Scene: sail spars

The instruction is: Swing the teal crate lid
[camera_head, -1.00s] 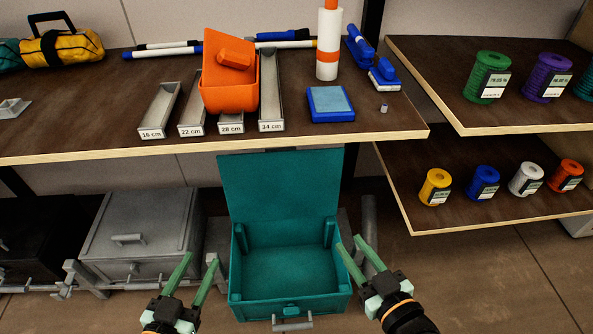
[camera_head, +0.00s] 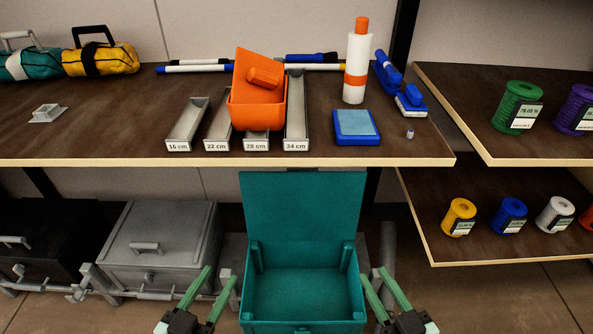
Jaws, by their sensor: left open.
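The teal crate (camera_head: 303,326) stands on the floor in front of the workbench, its inside empty as far as I see. Its teal lid (camera_head: 303,205) is swung up and stands upright at the crate's back edge. My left gripper (camera_head: 222,276) is open and empty, just left of the crate. My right gripper (camera_head: 374,276) is just right of the crate, its fingers spread apart and empty. Neither gripper touches the lid. The crate's front and latch are cut off by the bottom of the view.
A grey crate (camera_head: 160,247) with its lid shut and a black crate (camera_head: 45,240) stand to the left. The workbench edge (camera_head: 120,161) runs above the crates. On it stand an orange box (camera_head: 257,113), labelled trays and a white bottle (camera_head: 357,70). Shelves with spools lie right.

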